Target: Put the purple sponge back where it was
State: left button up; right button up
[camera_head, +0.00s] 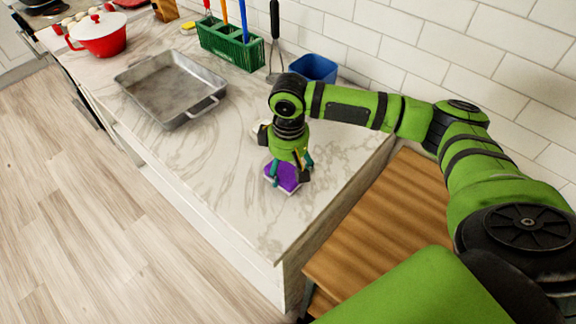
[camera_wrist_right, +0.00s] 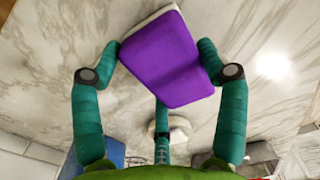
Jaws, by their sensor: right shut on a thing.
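The purple sponge (camera_head: 284,177) is a flat purple block with a pale layer on one side. It is at the marble counter's front end in the head view. My right gripper (camera_head: 288,170) reaches down from above and is shut on it. In the right wrist view the sponge (camera_wrist_right: 168,62) is tilted between the teal fingers of the gripper (camera_wrist_right: 160,70), which touch its sides. I cannot tell whether the sponge touches the counter. My left gripper is not in view.
A metal baking tray (camera_head: 143,74) lies left on the counter (camera_head: 215,190). A green utensil rack (camera_head: 232,48), a blue container (camera_head: 313,68) and a whisk (camera_head: 274,45) stand along the tiled wall. A red pot (camera_head: 98,38) is far left. A wooden surface (camera_head: 375,225) lies right of the counter.

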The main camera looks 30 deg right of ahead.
aim_at(288, 168)
jog(key=shift+f, duration=0.1)
jog(key=o, duration=1.1)
notch_tip(288, 168, up, 12)
jog(key=shift+s+r+b, duration=0.1)
jog(key=shift+r+b, duration=0.05)
jog(key=shift+b, duration=0.85)
